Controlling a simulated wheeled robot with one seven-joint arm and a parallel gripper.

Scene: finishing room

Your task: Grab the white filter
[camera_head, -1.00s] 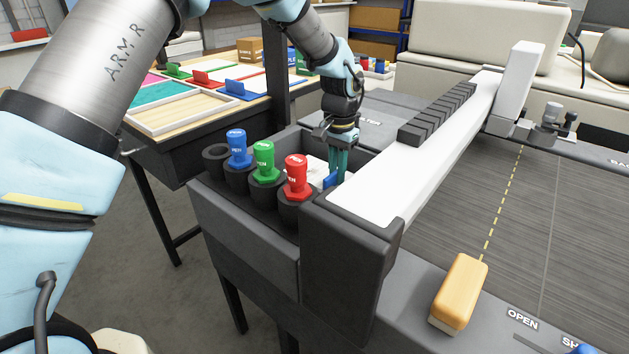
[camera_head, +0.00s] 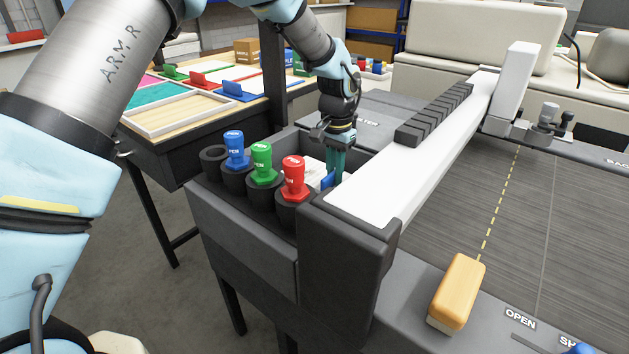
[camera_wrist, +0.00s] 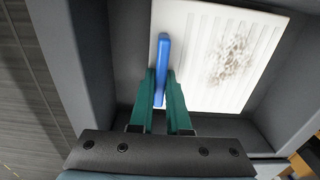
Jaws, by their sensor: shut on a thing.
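The white filter (camera_wrist: 216,60) is a ribbed white panel with a brownish dirty patch, lying in a dark grey bin. In the head view only a part of the filter (camera_head: 313,172) shows behind the pens. A blue upright tab (camera_wrist: 162,68) stands at its edge; it also shows in the head view (camera_head: 327,180). My gripper (camera_wrist: 164,84) points down into the bin, its teal fingers shut on the blue tab.
Blue, green and red pens (camera_head: 293,180) stand in dark holders beside the bin (camera_head: 290,140). A long white beam (camera_head: 440,130) lies close on the right. A yellow block (camera_head: 457,292) sits on the front edge. A table with coloured panels (camera_head: 180,108) stands behind left.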

